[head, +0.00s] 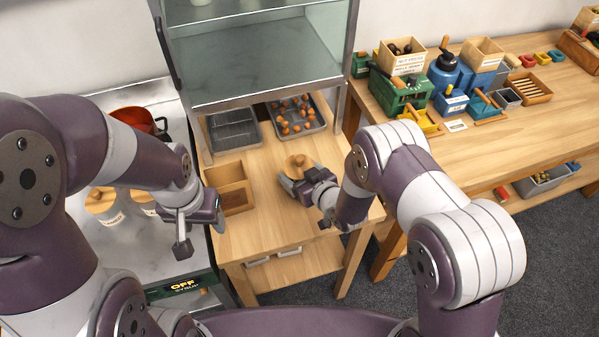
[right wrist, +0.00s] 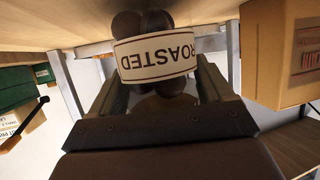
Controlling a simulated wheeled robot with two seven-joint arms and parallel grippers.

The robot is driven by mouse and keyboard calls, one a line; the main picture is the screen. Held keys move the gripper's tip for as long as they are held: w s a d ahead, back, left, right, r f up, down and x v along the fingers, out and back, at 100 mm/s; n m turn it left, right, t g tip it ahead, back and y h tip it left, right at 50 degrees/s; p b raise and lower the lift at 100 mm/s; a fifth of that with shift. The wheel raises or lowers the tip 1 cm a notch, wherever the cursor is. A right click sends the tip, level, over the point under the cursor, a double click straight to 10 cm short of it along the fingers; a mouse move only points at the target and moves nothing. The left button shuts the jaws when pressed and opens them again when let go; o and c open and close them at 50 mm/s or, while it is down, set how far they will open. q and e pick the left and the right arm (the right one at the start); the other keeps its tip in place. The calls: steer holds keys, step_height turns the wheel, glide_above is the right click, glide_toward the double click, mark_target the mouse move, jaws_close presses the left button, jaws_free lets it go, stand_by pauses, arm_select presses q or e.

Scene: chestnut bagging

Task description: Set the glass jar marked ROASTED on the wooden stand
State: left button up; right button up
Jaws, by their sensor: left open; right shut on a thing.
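The glass jar marked ROASTED (right wrist: 157,55) is between the fingers of my right gripper, its white label upside down in the right wrist view and dark chestnuts showing behind the glass. In the head view its round wooden lid (head: 299,161) shows above the small wooden table (head: 275,225). My right gripper (head: 297,186) is shut on the jar; I cannot tell whether the jar touches the surface below. My left gripper (head: 183,240) is open and empty, over the metal counter at the left. I cannot pick out a separate wooden stand for certain.
An open wooden box (head: 229,187) stands left of the jar. Behind are a dark tray (head: 233,130) and a tray of chestnuts (head: 298,116), under a glass cabinet (head: 262,60). Wooden-lidded jars (head: 101,200) stand on the left counter. A workbench (head: 480,135) at right holds boxes and tools.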

steer(key=o, duration=1.2)
steer(key=shift+s, duration=0.1)
steer(key=shift+r, duration=0.1)
steer(key=v, duration=1.2)
steer(key=d+r+m+g+h, duration=0.35)
steer(key=d+h, duration=0.25)
steer(key=d, duration=0.2)
steer(key=s+d+r+m+g, duration=0.1)
steer(key=s+g, duration=0.1)
steer(key=s, duration=0.2)
steer(key=s+d+r+m+g+h, duration=0.1)
steer(key=s+d+r+g, duration=0.1)
steer(key=s, duration=0.1)
steer(key=s+d+r+m+g, duration=0.1)
steer(key=s+r+g, duration=0.1)
steer(key=s, duration=0.2)
steer(key=shift+s+d+r+g, duration=0.2)
steer(key=shift+s+d+g, duration=0.05)
steer(key=shift+s+g, duration=0.15)
